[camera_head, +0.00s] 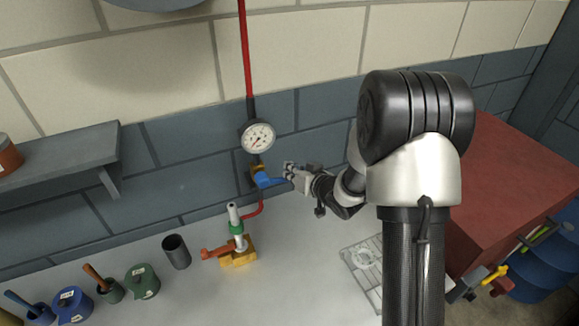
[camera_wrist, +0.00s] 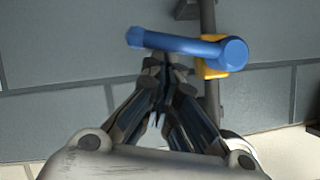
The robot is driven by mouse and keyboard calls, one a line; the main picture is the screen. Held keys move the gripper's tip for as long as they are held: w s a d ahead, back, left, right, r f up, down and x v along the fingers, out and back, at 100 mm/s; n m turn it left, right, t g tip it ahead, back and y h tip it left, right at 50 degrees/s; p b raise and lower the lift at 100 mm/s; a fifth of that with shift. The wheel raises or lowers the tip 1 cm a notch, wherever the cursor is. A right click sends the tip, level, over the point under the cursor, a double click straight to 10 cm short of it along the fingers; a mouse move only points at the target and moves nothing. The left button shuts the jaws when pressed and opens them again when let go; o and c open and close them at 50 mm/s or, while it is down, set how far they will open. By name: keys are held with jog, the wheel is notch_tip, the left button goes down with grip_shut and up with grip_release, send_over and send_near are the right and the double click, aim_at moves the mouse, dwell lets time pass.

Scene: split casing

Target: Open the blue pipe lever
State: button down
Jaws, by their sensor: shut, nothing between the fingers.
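The blue pipe lever (camera_head: 268,181) is on the pipe on the wall, just below the gauge, at a yellow valve body (camera_head: 258,169). In the head view it points right, toward my gripper. In the wrist view the blue lever (camera_wrist: 180,45) lies nearly level across the upper middle, with its round hub at the right by the yellow body (camera_wrist: 212,68). My gripper (camera_head: 288,172) is shut and empty, at the lever's free end in the head view. In the wrist view my fingertips (camera_wrist: 166,62) are just below the lever's middle; I cannot tell whether they touch it.
A pressure gauge (camera_head: 257,136) sits above the lever on the red pipe (camera_head: 246,60). Below stands a yellow-based fitting with an orange handle (camera_head: 217,252). A dark cup (camera_head: 177,252), a wire rack (camera_head: 365,258) and a red cabinet (camera_head: 510,185) are nearby. A shelf (camera_head: 65,160) juts from the left wall.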

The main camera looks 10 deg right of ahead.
jog(key=a+f+m+t+y+b, duration=0.1)
jog(key=a+f+m+y+b, duration=0.2)
jog(key=f+m+y, duration=0.3)
jog(key=shift+s+a+f+m+t, duration=0.3)
jog(key=shift+s+a+f+m, duration=0.1)
jog(key=shift+f+m, duration=1.45)
jog(key=shift+w, duration=0.1)
